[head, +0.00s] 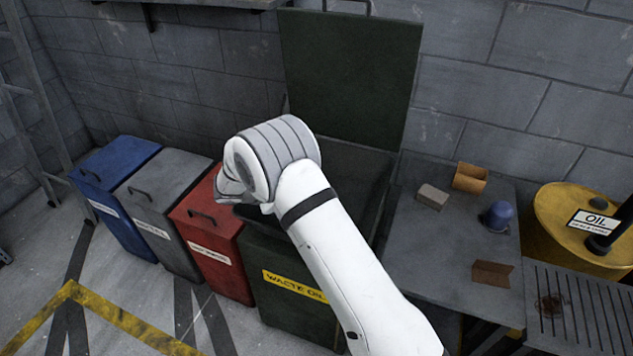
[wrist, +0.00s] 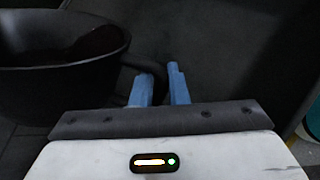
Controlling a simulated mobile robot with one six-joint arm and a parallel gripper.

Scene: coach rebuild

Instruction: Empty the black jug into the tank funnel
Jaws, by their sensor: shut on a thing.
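The black jug (wrist: 60,62) shows at the left of the wrist view, with its wide rim and dark inside visible. A dark reddish patch shows inside it; I cannot tell how much it holds. My gripper (wrist: 160,75) has its blue fingers close together at the jug's right side, shut on its handle. In the head view my white arm hides the gripper and the jug, in front of the open waste oil bin (head: 297,290).
The bin's green lid (head: 350,75) stands raised against the wall. Red (head: 212,235), grey (head: 165,205) and blue (head: 115,190) bins stand to the left. A grey table (head: 425,260) with a blue cap (head: 497,216) and small blocks lies right of my arm.

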